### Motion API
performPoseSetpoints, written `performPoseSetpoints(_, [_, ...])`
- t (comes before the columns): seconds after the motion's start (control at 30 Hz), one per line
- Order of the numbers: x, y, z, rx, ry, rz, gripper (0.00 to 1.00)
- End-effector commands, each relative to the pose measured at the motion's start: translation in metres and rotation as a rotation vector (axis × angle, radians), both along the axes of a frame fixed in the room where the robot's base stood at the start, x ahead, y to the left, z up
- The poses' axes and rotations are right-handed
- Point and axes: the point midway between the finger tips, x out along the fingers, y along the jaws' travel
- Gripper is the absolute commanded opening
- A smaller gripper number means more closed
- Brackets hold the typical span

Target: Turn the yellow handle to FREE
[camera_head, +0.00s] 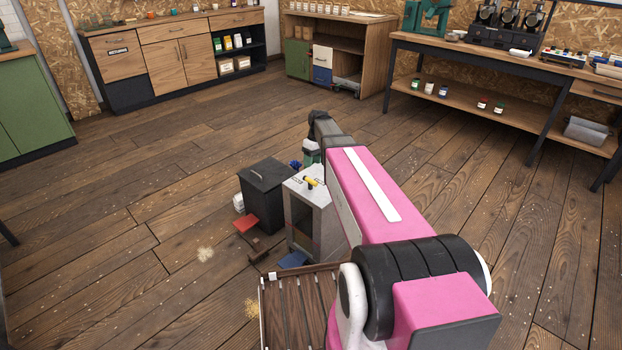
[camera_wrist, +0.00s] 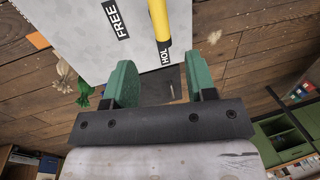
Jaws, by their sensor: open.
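The yellow handle (camera_head: 311,183) sits on top of a small light grey cabinet (camera_head: 300,196) in the head view. In the wrist view the handle (camera_wrist: 159,20) is a straight yellow bar, its near end beside a black label reading "HOL", partly cut off or covered. A black "FREE" label (camera_wrist: 115,20) lies to the left of the bar. My gripper (camera_wrist: 157,62) is open, with green fingers apart and nothing held. The bar's near end lines up with the gap between the fingertips, with no contact visible. The handle's far end is out of the wrist view.
A black bin (camera_head: 266,190) stands left of the cabinet, with a red flap or pan (camera_head: 246,223) by it. A slatted wooden surface (camera_head: 295,310) is in front. A workbench (camera_head: 480,60) and wooden cabinets (camera_head: 180,60) line the walls. Open floor lies between.

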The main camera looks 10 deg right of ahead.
Motion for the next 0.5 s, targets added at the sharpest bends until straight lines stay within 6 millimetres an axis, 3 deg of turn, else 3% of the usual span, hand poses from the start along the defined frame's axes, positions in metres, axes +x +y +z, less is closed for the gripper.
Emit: performPoseSetpoints(0.5, [-0.009,0.013,-0.078,-0.001,0.001,-0.002,0.51])
